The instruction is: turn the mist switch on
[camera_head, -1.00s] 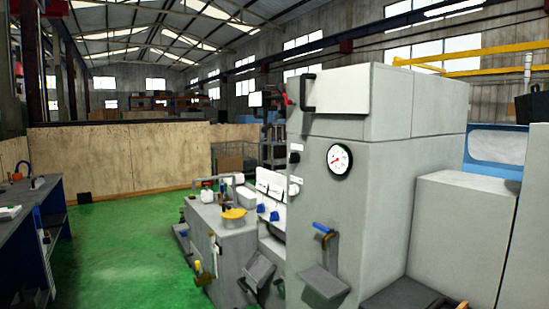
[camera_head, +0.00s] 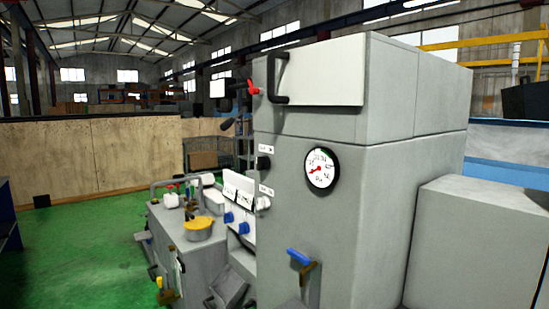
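The grey grinder cabinet (camera_head: 330,220) fills the middle right. On its narrow left face sit a black knob (camera_head: 263,163) with a small white label above it and a pale round knob (camera_head: 263,203) with another label. The label text is too small to read, so I cannot tell which control is the mist switch or how it is set. A red knob (camera_head: 254,87) sits higher on the same edge. Neither of my grippers is in view.
A pressure gauge (camera_head: 321,168), a blue-handled lever (camera_head: 300,257) and a black door handle (camera_head: 277,78) stick out from the cabinet front. The green floor (camera_head: 75,255) at left is open.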

